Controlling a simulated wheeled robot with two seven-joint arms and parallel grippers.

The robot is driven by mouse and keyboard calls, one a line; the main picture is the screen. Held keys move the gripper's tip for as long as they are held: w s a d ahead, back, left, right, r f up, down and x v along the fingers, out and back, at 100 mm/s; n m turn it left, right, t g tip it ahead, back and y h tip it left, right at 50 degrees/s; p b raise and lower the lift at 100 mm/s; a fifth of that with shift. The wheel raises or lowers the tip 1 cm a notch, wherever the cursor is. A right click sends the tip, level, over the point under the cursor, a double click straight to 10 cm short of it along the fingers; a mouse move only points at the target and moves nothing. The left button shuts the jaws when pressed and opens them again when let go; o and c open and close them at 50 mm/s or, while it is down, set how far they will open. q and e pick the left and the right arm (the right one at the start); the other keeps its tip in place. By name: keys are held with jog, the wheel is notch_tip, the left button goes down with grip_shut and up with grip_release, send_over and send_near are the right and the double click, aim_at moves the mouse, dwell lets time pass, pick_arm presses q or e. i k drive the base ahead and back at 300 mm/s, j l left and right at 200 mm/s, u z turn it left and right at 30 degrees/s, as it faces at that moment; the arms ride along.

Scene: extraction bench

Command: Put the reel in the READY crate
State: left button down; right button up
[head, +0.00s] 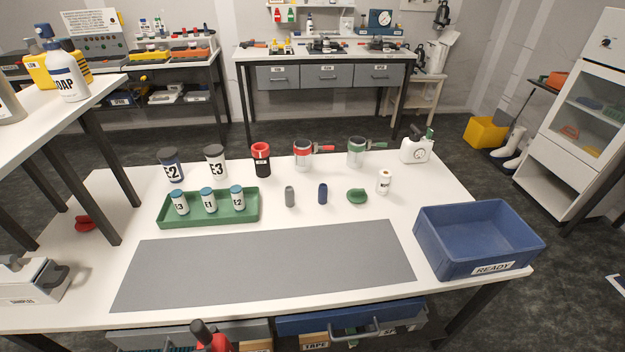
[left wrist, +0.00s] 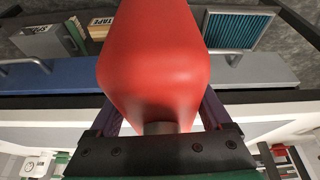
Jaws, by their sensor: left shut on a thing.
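The blue READY crate (head: 452,247) stands at the right end of the white table, and no contents show in it. My left gripper is shut on a large smooth red object (left wrist: 155,55), which fills the middle of the left wrist view. The gripper's dark base and parts of its fingers (left wrist: 160,128) show around its near end. A red and dark object (head: 212,340) at the bottom edge of the head view may be the same thing. I cannot tell for sure which thing is the reel; a small green rounded object (head: 357,196) lies on the table. My right gripper is not in view.
A grey mat (head: 265,262) covers the table's front, clear. A green tray (head: 210,212) holds three labelled jars. Jars, mugs and small bottles stand behind. Below the front edge, a blue drawer (head: 350,318) is pulled out. A grey box (head: 30,283) sits at left.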

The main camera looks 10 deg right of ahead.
aim_at(457, 247)
jog(key=k+l, duration=0.1)
jog(key=l, duration=0.7)
jog(key=k+l, duration=0.1)
jog(key=l, duration=0.75)
jog(key=k+l, duration=0.1)
jog(key=l, duration=1.5)
jog(key=k, duration=0.05)
